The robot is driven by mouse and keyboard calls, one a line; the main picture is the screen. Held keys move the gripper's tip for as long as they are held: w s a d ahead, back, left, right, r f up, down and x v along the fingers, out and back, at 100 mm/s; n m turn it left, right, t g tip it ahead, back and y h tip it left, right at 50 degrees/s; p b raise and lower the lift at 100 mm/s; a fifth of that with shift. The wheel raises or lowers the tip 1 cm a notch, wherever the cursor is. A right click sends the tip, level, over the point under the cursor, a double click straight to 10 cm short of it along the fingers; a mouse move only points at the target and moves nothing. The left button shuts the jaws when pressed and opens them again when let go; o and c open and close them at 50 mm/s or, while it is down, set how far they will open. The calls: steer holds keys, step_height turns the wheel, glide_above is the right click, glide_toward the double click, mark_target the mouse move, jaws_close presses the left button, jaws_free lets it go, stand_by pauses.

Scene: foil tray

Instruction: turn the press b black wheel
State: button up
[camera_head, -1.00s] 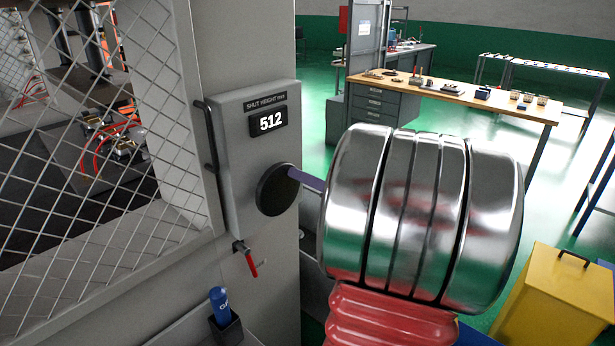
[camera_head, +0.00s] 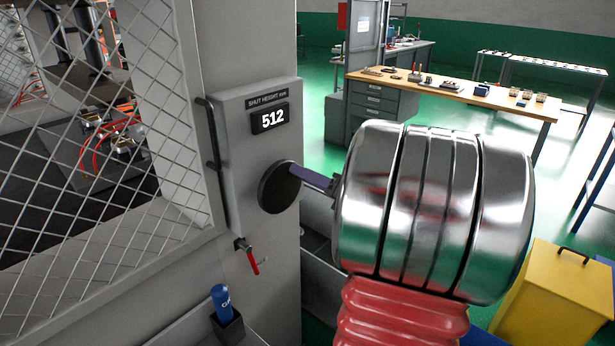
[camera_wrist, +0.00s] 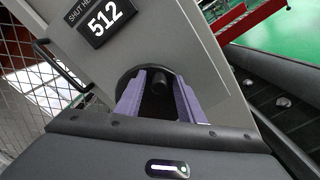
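The black wheel (camera_head: 276,190) is a dark round disc on the front of a grey box, below a display reading 512 (camera_head: 270,118) labelled "SHUT HEIGHT". In the head view my gripper (camera_head: 296,172) reaches in from the right, its purple fingers at the wheel's upper right edge; the large metal wrist hides part of the hand. In the wrist view the purple fingers of my gripper (camera_wrist: 161,74) are apart, with a small dark knob (camera_wrist: 160,83) of the wheel (camera_wrist: 128,75) showing between them. I cannot tell whether the fingertips touch the wheel.
A red-handled valve (camera_head: 252,262) hangs below the box, with a blue bottle (camera_head: 221,300) in a holder lower down. A mesh guard (camera_head: 100,220) stands at left. A yellow bin (camera_head: 545,305) is at lower right, and a workbench (camera_head: 450,90) stands behind.

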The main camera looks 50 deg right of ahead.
steer(key=shift+s, duration=0.1)
steer(key=s, duration=1.3)
steer(key=shift+s+d, duration=0.2)
steer(key=shift+s, duration=0.15)
stand_by(0.5)
